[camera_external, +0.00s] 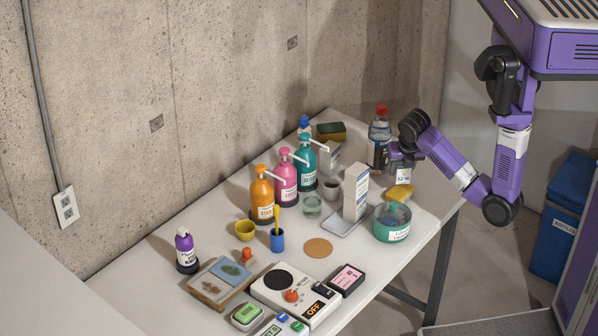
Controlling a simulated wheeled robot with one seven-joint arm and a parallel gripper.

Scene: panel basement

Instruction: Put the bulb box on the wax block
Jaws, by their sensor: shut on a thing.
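My gripper (402,163) is at the right end of the table, shut on a small white box with dark print, which I take to be the bulb box (403,176). The box is upright below the fingers. A yellow block, which I take to be the wax block (399,193), lies just below the box in the picture, behind the teal bowl. The bowl hides part of the block. I cannot tell whether the box touches the block or hangs just above it.
The teal bowl (391,224) stands in front of the block. A tall white carton (355,192) is to its left on a grey tray (341,228). A red-capped bottle (379,138) stands close behind my gripper. Pump bottles line the wall side. The front right tabletop (390,265) is clear.

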